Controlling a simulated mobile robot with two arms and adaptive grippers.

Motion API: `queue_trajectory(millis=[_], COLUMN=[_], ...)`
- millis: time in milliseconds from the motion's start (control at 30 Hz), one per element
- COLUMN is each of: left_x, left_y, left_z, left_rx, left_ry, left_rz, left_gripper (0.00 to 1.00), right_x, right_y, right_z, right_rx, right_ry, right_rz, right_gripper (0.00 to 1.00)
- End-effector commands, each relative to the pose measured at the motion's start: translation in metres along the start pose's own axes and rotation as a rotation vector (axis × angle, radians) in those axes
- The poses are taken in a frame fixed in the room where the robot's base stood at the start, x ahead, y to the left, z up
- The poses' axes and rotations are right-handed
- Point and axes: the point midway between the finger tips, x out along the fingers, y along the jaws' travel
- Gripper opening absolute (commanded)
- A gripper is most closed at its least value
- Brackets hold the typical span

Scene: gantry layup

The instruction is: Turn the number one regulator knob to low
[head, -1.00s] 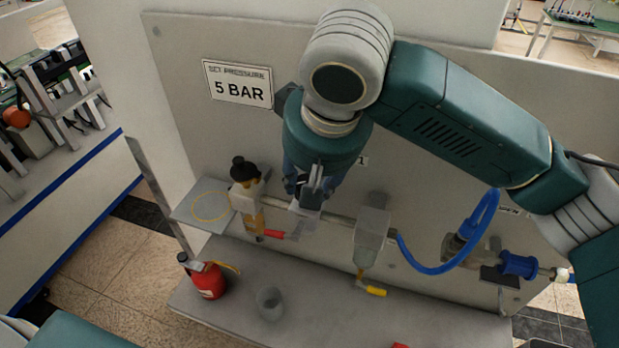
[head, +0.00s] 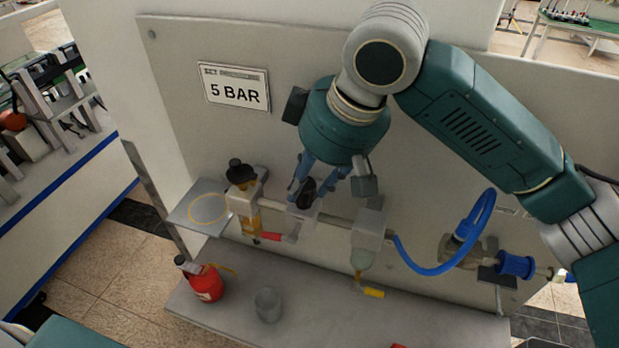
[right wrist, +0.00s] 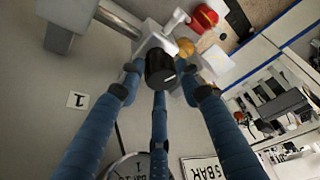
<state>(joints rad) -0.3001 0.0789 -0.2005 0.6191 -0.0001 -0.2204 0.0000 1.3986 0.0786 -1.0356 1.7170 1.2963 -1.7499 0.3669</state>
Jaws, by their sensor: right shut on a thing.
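The black regulator knob (head: 307,188) tops a pale regulator body on the pipe, in front of the grey panel. It also shows in the right wrist view (right wrist: 160,70). My right gripper (head: 318,187) is shut on this knob, with its blue fingers around it. In the right wrist view a label reading 1 (right wrist: 77,100) is on the panel beside the regulator. A round gauge (right wrist: 128,167) shows partly at the bottom edge; its reading is not clear. The knob's setting marks cannot be made out. My left gripper is not in view.
A sign reading 5 BAR (head: 237,87) is on the panel. Another black-knobbed unit (head: 242,190) with a yellowish bowl stands left, a grey unit (head: 368,228) right. A red bottle (head: 205,282) and grey cup (head: 268,303) stand below. A blue hose (head: 432,268) loops at right.

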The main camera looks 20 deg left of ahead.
Motion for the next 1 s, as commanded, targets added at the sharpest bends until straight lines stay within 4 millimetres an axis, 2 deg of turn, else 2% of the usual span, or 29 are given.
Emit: queue_trajectory(millis=[33, 300, 333, 400, 1000], left_x=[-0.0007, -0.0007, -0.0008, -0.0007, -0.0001], left_y=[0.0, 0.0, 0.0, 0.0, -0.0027], left_z=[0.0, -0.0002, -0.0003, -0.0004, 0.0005], left_rx=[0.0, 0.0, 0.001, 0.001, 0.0], left_ry=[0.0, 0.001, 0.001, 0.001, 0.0], left_rz=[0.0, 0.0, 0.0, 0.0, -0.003], left_gripper=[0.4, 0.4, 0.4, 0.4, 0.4], right_x=[-0.0049, -0.005, -0.0049, -0.0045, -0.0006], right_y=[0.0003, 0.0, 0.0, -0.0001, 0.0004], right_z=[-0.0064, -0.0064, -0.0064, -0.006, -0.0019], right_rx=[0.0, 0.001, 0.001, 0.001, 0.004], right_ry=[0.021, 0.021, 0.021, 0.019, 0.007], right_rz=[0.001, 0.001, 0.001, 0.001, -0.001], right_gripper=[0.09, 0.09, 0.41, 0.51, 0.51])
